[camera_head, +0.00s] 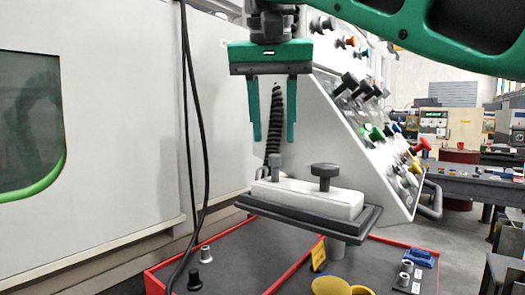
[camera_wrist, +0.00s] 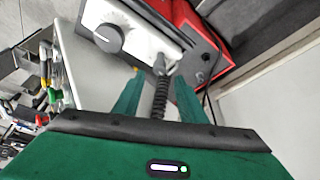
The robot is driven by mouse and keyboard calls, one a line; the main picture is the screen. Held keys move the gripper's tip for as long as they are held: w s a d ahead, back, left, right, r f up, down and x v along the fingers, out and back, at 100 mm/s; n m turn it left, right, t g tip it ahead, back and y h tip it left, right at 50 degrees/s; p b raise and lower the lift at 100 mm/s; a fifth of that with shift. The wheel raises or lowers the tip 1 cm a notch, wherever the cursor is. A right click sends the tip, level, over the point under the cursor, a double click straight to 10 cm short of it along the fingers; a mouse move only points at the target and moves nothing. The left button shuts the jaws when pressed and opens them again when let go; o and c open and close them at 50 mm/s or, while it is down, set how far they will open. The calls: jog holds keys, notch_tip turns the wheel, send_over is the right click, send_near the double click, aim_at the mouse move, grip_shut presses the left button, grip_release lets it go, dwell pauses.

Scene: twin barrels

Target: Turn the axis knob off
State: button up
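A white control box (camera_head: 310,195) sits on a black stand above a red-edged tray. A dark round knob (camera_head: 325,175) stands upright on the right of its top. A smaller grey post (camera_head: 276,168) stands on its left. The frames do not show which of these is the axis knob. In the wrist view the large round knob (camera_wrist: 108,38) has a light line across its face, and the small post (camera_wrist: 180,66) shows near the fingertips. My gripper (camera_head: 273,143) points down, open and empty, above the left part of the box, left of the large knob.
A slanted panel (camera_head: 365,120) with several coloured knobs stands behind to the right. The red-edged tray (camera_head: 285,280) below holds small parts. A white machine wall (camera_head: 110,110) is on the left.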

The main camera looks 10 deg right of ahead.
aim_at(275, 168)
jog(key=shift+x, duration=2.3)
grip_shut()
